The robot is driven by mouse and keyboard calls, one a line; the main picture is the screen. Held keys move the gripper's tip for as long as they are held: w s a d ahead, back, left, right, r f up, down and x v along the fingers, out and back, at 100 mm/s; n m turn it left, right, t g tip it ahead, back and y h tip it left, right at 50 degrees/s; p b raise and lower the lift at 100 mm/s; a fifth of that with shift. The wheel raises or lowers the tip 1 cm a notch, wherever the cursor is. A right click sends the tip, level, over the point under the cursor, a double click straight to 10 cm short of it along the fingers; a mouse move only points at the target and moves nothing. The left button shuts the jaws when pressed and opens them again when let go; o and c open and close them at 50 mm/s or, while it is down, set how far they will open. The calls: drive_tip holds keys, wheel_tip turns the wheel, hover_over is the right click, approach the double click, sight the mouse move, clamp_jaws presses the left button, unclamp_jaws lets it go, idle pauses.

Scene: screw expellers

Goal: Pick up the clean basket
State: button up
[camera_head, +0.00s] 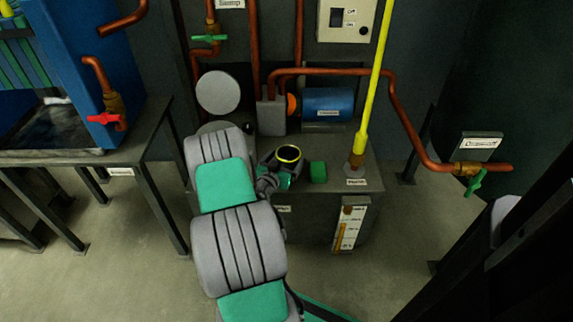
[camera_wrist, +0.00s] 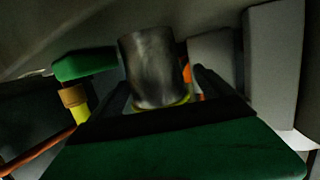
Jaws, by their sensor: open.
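A dark grey metal cylinder with a yellow rim, which looks like the basket (camera_head: 288,157), stands on the grey bench top in the head view. It also shows large in the wrist view (camera_wrist: 153,62), with its yellow rim toward the lower edge. My gripper (camera_head: 277,178) is at the basket, at the end of my arm. In the wrist view my gripper (camera_wrist: 163,82) is open, with one dark finger to each side of the basket. I cannot tell whether either finger touches it. Whether the basket is clean cannot be seen.
A green block (camera_head: 318,172) lies just right of the basket. A yellow pipe (camera_head: 375,80) rises from the bench's right side. Behind are a blue motor (camera_head: 328,102) and copper pipes (camera_head: 392,105). A blue machine (camera_head: 75,60) stands on a table at left.

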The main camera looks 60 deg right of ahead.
sight(292, 153)
drive_tip(key=x, duration=0.4)
drive_tip(key=shift+s+d+b, duration=0.15)
drive_tip(key=shift+s+b, duration=0.1)
drive_tip(key=shift+b, duration=0.1)
drive_tip(key=shift+c, duration=0.3)
drive_tip(key=c, duration=1.5)
drive_tip(key=shift+r, duration=0.15)
